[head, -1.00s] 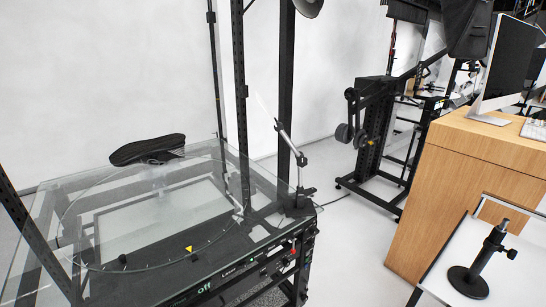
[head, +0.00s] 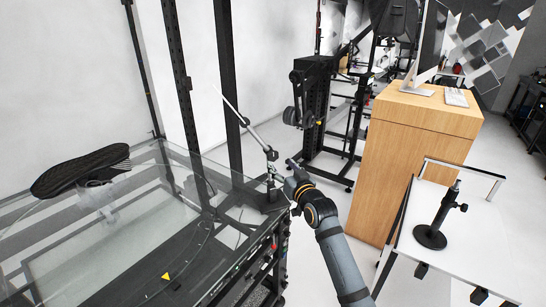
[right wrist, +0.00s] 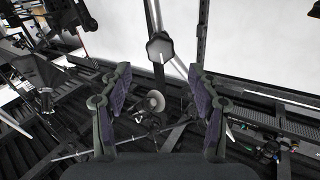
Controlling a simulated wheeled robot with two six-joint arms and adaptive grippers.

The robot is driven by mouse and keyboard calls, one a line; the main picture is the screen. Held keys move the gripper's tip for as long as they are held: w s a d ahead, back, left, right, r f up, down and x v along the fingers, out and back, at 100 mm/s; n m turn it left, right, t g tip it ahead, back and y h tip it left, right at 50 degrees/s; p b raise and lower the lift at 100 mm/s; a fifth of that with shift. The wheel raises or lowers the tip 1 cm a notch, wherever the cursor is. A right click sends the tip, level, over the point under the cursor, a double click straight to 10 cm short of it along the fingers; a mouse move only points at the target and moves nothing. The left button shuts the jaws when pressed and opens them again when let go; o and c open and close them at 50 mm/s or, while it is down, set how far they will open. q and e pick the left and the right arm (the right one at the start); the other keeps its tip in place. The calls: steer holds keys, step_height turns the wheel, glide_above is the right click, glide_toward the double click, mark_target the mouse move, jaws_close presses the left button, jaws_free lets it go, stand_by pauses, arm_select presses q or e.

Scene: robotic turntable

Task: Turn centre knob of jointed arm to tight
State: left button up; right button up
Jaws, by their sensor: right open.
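The jointed arm (head: 243,118) is a thin silver arm standing on the right corner of the turntable. In the head view its elbow joint (head: 271,154) lies just left of my right gripper (head: 289,167). In the right wrist view the centre knob (right wrist: 160,48) is a pale grey, faceted knob where the arm's rods meet. My right gripper also shows there (right wrist: 159,75), open, with one finger either side. The knob appears beyond the fingertips, roughly midway between them; I cannot tell the exact distance. No contact is visible. My left gripper is out of view.
The glass-topped turntable (head: 150,215) with a black shoe (head: 80,170) is on the left, with black uprights (head: 182,90) behind it. A wooden desk (head: 410,165) and a white table (head: 460,240) with a black stand (head: 437,220) are on the right.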

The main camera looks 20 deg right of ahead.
mark_target(274, 156)
steer(key=w, duration=0.6)
steer(key=shift+w+a, duration=0.3)
steer(key=shift+a, duration=0.1)
steer(key=shift+p, duration=0.3)
steer(key=c, duration=1.2)
